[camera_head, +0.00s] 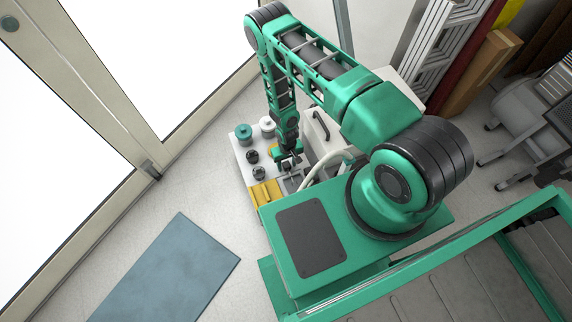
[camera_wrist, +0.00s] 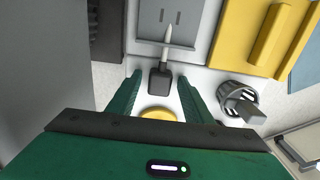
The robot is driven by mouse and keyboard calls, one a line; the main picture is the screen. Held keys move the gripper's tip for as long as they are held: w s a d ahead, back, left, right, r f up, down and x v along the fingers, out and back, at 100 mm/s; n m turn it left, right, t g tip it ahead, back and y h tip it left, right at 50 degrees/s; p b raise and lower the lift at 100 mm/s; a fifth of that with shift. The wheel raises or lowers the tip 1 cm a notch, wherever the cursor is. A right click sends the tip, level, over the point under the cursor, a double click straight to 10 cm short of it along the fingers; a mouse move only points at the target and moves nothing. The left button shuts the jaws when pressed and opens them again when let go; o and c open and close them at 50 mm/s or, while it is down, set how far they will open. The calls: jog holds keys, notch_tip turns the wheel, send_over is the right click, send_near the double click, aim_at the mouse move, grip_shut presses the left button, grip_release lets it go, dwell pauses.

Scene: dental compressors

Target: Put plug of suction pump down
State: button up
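In the wrist view a small black plug (camera_wrist: 160,79), which I take to be the suction pump's, has a pale pointed stem reaching up over a grey plate (camera_wrist: 150,35). The two green fingers of my gripper (camera_wrist: 159,77) are open, one on each side of the plug, with white surface showing in the gaps. The plug appears to rest on the white panel and the plate's edge; contact is hard to tell. In the head view my gripper (camera_head: 288,160) is low over the white panel (camera_head: 240,157), and the plug cannot be made out.
A yellow block (camera_wrist: 265,35) and a grey knob (camera_wrist: 240,98) are to the right in the wrist view; a yellow disc (camera_wrist: 158,113) lies between the fingers.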

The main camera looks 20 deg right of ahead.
aim_at(287, 165)
notch_tip(287, 165, up, 13)
dwell(0.7)
dwell(0.4)
